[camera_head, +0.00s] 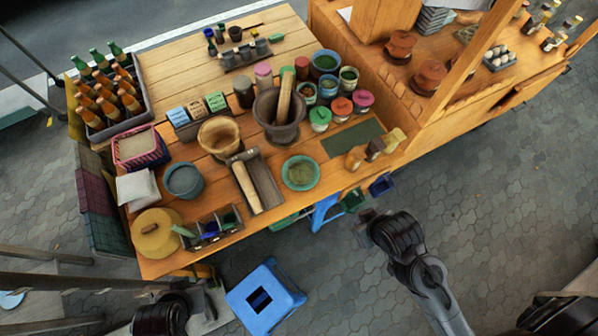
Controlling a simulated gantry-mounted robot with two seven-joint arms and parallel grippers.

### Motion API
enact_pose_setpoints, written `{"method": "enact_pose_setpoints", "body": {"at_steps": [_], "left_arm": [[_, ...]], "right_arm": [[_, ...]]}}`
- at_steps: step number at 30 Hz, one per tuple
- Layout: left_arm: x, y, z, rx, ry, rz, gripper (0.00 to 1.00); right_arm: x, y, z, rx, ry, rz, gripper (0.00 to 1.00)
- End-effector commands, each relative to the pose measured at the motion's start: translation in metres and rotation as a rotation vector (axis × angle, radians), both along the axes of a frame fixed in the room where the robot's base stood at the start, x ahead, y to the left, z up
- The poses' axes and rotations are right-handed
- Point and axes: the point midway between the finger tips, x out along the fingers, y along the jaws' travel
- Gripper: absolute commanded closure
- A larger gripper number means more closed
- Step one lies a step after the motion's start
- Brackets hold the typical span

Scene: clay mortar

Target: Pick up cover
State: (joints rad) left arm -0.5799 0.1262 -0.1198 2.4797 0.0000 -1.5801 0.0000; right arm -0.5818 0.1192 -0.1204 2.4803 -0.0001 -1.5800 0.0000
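A round yellow cover (155,232) with a small brown knob lies at the front left corner of the wooden table. My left arm comes in at the bottom left; its end, with the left gripper (198,276), is below and right of the cover, off the table's front edge and apart from it. Its fingers are not clear. My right gripper (366,222) is at the end of the dark and grey arm from the bottom, over the paved floor in front of the table, far from the cover. Its fingers cannot be made out.
Beside the cover are a divided box of utensils (212,230), a blue-grey bowl (183,181) and folded white cloth (136,188). Behind stand a clay mortar (279,127), wooden bowl (219,136) and bottle crate (121,126). A blue stool (264,297) stands in front.

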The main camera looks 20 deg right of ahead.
Motion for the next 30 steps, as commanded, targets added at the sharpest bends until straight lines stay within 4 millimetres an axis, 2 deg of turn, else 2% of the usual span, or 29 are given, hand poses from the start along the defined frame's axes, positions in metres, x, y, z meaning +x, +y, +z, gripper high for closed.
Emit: {"method": "enact_pose_setpoints", "body": {"at_steps": [13,16,17,30], "left_arm": [[0.0001,-0.0005,0.0003,-0.001,-0.001,0.001,0.67],[0.0002,-0.0015,0.0004,-0.006,-0.001,0.003,0.52],[0.0003,-0.0017,0.0004,-0.007,-0.001,0.004,0.51],[0.0004,-0.001,0.0002,-0.004,0.0,0.003,0.51]], "right_arm": [[0.0001,0.0008,-0.0001,0.004,0.001,-0.003,1.0],[0.0001,0.0006,-0.0001,0.003,0.0,-0.003,1.0],[0.0001,0.0006,-0.0001,0.003,0.0,-0.003,1.0],[0.0008,-0.0023,0.0002,-0.009,-0.002,0.005,1.0]]}}
